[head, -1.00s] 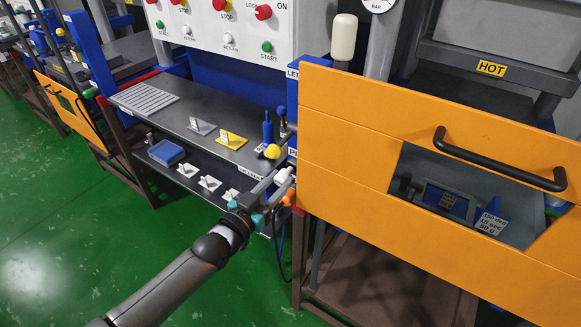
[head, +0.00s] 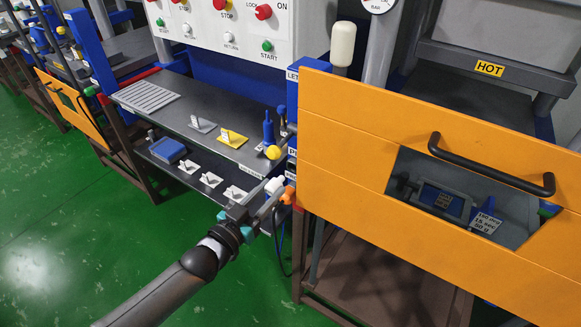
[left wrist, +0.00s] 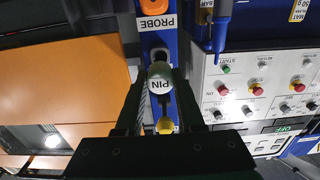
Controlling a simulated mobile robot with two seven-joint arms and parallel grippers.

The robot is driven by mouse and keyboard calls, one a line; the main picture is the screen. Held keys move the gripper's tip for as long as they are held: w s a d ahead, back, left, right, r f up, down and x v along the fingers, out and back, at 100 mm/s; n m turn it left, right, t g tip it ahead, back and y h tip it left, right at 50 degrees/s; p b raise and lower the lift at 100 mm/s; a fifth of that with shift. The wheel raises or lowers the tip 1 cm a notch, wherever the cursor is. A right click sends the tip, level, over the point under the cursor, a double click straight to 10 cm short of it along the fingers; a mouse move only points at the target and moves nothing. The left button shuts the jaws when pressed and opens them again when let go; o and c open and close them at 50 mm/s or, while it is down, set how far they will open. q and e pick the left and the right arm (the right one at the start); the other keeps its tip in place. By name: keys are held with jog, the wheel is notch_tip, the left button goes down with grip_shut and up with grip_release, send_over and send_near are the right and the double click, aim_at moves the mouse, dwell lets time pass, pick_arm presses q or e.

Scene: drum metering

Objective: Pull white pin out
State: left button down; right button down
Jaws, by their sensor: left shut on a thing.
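The white pin (head: 274,186) is between the fingertips of my left gripper (head: 268,196), in front of the narrow blue post (head: 292,110). Whether the pin's far end is still in the post is hidden. My right gripper is in neither view.
An orange probe (head: 289,195) is close beside the pin, under a PROBE label (left wrist: 157,23). A yellow ball knob (head: 272,152) is just above. The large orange guard (head: 350,130) stands to the right. Green floor (head: 90,240) is free at left.

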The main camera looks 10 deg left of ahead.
aim_at(269, 192)
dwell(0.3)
pick_arm(q)
jog(key=shift+p+v, duration=1)
jog(key=shift+v, duration=1)
